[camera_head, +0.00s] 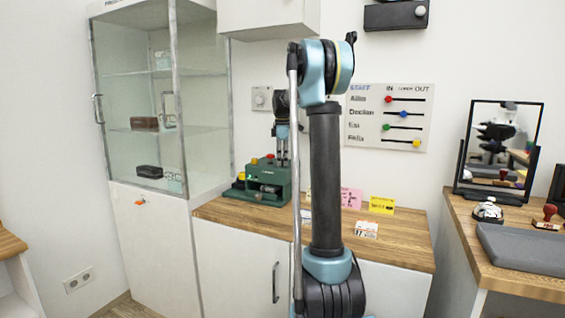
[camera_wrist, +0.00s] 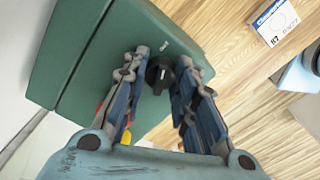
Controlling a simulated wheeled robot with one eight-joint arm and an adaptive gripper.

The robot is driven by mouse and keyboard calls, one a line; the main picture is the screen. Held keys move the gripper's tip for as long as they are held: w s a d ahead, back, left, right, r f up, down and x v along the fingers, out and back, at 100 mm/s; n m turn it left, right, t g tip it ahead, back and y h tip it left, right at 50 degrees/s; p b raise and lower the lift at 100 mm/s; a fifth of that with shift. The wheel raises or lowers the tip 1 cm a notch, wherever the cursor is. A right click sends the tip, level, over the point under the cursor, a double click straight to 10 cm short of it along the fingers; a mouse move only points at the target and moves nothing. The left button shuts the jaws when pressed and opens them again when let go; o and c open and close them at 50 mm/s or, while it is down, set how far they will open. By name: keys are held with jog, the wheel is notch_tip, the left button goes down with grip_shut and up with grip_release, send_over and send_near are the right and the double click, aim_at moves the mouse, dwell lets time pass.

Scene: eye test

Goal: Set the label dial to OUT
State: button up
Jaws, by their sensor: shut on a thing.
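The green label machine (camera_head: 262,186) stands on the wooden counter, left of my arm in the head view. In the wrist view its green housing (camera_wrist: 75,60) fills the upper left, and the black round dial (camera_wrist: 158,76) sits on it.
Yellow (camera_head: 381,205) and pink (camera_head: 351,199) cards and a white label card (camera_head: 366,230) lie or stand on the counter. A glass cabinet (camera_head: 150,100) is at the left. A staff board (camera_head: 388,117) hangs behind. A mirror (camera_head: 500,150) and call bell (camera_head: 487,211) are at the right.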

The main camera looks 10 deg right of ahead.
dwell(0.3)
jog(key=o, duration=0.8)
notch_tip(320, 180, up, 12)
jog(key=shift+f, duration=0.1)
jog(key=s+f+m+t, duration=0.1)
jog(key=s+f+m, duration=0.3)
jog(key=s+f, duration=0.55)
jog(key=s+f+m, duration=0.4)
jog(key=s, duration=1)
jog(key=s+f+m+t, duration=0.1)
jog(key=s+f+m, duration=0.4)
jog(key=s, duration=0.7)
jog(key=s+f+m, duration=0.1)
jog(key=s+f, duration=0.2)
jog(key=f, duration=0.1)
jog(key=s+f+m, duration=0.1)
jog(key=s+f, duration=0.3)
jog(key=f, duration=0.1)
jog(key=s+f+m, duration=0.1)
jog(key=s+f, duration=0.2)
jog(key=f, duration=0.2)
jog(key=shift+s+d+f, duration=0.15)
jog(key=shift+s+f, duration=0.05)
jog(key=shift+f, duration=0.05)
